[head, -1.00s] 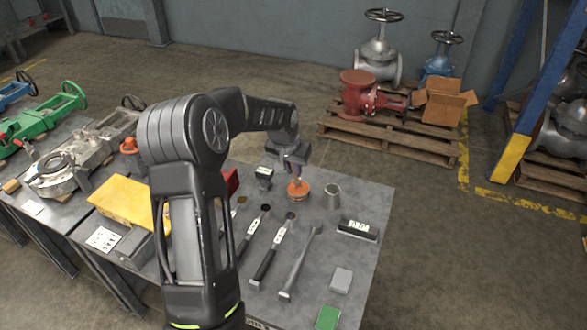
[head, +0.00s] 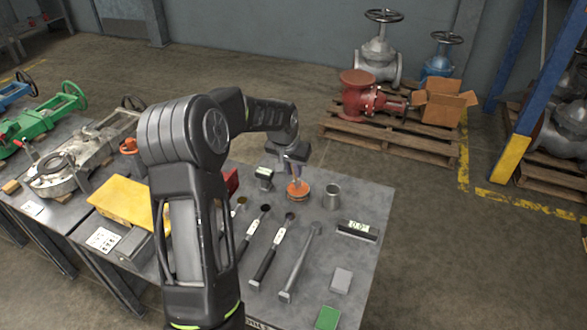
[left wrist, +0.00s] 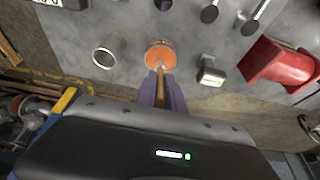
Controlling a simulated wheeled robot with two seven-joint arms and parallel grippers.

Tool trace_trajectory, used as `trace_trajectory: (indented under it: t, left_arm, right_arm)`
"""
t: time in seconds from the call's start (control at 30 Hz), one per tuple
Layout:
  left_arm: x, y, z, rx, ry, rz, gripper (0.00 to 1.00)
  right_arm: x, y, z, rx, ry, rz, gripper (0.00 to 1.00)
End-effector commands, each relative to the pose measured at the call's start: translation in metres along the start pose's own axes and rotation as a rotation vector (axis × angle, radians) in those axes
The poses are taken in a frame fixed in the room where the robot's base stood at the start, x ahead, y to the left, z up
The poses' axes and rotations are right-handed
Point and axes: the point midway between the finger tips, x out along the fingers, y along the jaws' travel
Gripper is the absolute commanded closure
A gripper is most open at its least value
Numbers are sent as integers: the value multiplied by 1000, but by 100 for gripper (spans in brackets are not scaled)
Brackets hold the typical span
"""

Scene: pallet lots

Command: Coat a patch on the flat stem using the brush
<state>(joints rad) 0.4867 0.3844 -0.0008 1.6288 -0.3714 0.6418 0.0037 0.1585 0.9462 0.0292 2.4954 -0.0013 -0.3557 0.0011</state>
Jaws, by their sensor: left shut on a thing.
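My left gripper (head: 297,168) is above the orange tin (head: 298,192) at the back of the grey table. In the left wrist view the gripper (left wrist: 162,95) is shut on the brush (left wrist: 161,80), whose tan handle shows between the fingers. The brush's far end is over or in the orange tin (left wrist: 160,55); its bristles are hidden, and I cannot tell whether they touch the contents. A grey valve (head: 72,170) lies on the left table; I cannot make out clearly which part of it is the flat stem. My right gripper is not in view.
An open metal cup (head: 332,196) stands right of the tin. A small dark device (head: 264,176) stands left of it. Several long tools, a digital level (head: 357,231), a grey block (head: 341,280) and a green block (head: 327,318) lie nearer. A yellow box (head: 122,205) is at left.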

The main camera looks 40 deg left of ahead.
Motion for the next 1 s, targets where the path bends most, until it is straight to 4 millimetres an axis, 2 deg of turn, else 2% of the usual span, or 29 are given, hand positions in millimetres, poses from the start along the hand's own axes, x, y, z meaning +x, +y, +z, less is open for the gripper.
trace_trajectory:
  t: [0.7,1.0]
  left_arm:
    - [-57,0,-21,0,1,-1,100]
    - [-65,0,-24,0,-1,0,100]
  right_arm:
    - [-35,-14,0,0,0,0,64]
    - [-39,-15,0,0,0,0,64]
